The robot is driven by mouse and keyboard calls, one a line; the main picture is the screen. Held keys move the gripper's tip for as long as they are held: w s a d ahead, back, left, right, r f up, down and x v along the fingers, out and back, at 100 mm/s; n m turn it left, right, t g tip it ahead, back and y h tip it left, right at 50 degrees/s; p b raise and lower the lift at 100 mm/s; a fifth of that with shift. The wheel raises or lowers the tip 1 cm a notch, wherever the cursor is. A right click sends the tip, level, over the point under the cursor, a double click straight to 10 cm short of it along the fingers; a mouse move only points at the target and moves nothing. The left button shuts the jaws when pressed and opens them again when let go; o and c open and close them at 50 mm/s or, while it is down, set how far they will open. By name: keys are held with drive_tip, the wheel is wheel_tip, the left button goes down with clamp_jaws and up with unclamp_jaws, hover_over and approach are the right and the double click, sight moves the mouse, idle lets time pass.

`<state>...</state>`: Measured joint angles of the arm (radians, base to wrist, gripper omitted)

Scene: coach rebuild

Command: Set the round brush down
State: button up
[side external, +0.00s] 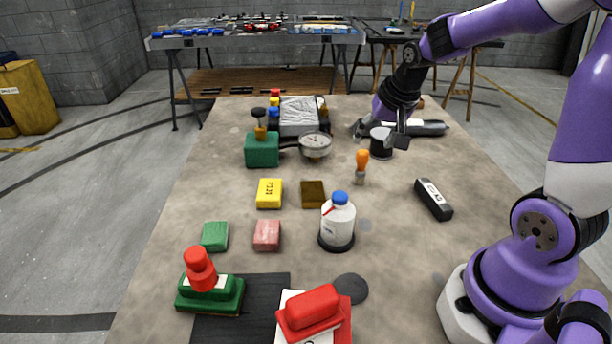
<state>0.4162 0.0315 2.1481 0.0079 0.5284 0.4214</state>
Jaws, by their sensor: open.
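My gripper (385,132) is open at the far right of the bench, low over a short dark cylinder (381,150) with a pale top. I cannot tell whether a finger touches the cylinder. No item shows clearly held between the fingers. A small upright tool with an orange handle and a greyish lower end (361,163) stands on the bench, apart from my gripper and nearer the camera. A brush-like item with a dark round head (258,113) stands upright at the green block (262,152). I cannot tell for sure which one is the round brush.
A dark tool (428,128) lies behind my gripper. A round gauge-like item (315,146), a white bottle with a blue cap (338,222), a black bar (433,199) and several small blocks stand on the bench (400,270). The bench between bottle and black bar is clear.

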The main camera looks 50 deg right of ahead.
drive_tip(key=s+a+r+n+t+y, duration=0.1)
drive_tip(key=s+a+r+n+y, duration=0.1)
drive_tip(key=s+a+r+n, duration=0.4)
drive_tip(key=s+a+n, duration=0.3)
drive_tip(key=s+a, duration=0.1)
drive_tip(key=a, duration=0.3)
drive_tip(key=shift+a+r+n, duration=0.15)
drive_tip(key=shift+a+n, duration=0.15)
idle(0.6)
